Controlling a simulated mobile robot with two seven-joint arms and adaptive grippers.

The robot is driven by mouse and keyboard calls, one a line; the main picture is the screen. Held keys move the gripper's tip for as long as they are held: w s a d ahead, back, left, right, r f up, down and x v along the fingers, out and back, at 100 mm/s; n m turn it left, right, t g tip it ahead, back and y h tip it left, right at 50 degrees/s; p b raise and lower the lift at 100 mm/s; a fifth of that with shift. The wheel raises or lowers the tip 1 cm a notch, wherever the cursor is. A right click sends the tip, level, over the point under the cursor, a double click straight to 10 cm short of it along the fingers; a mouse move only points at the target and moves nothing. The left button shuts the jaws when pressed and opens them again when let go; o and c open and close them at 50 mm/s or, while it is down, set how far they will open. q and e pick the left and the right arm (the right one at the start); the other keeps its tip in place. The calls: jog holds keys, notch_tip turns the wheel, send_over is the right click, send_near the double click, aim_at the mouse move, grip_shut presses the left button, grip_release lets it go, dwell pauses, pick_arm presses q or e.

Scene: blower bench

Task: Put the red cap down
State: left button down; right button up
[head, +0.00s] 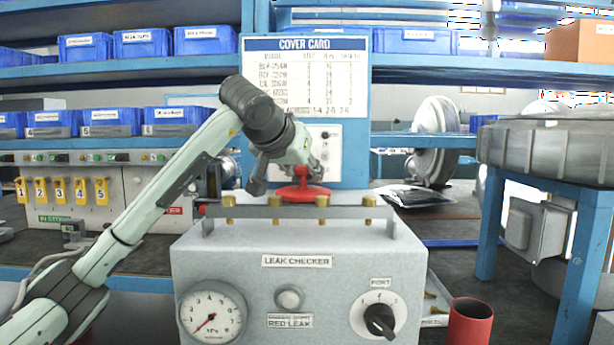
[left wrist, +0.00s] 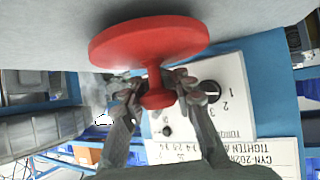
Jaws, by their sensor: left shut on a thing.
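The red cap (head: 302,193) is a wide disc with a knob on top. It is over the rear top of the grey leak checker box (head: 300,255), behind the rail with brass fittings. My left gripper (head: 303,172) points down and is shut on the cap's knob. In the left wrist view, the cap's red disc (left wrist: 148,40) lies beyond the fingertips (left wrist: 155,92), close to a pale grey surface (left wrist: 50,25). I cannot tell whether the disc touches that surface. My right gripper is not in view.
The rail with brass fittings (head: 276,213) stands in front of the cap. The cover card board (head: 306,80) rises behind. A red cylinder (head: 470,322) stands right of the leak checker. A silver blower housing (head: 435,145) is at the back right. Blue bins (head: 143,42) line the shelves.

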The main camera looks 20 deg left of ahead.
pick_arm(q)
jog(key=shift+f, duration=0.2)
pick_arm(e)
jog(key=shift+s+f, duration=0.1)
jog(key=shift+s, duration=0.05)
pick_arm(q)
jog(key=shift+f, duration=0.15)
jog(key=c, duration=1.6)
grip_release()
jog(key=o, duration=0.4)
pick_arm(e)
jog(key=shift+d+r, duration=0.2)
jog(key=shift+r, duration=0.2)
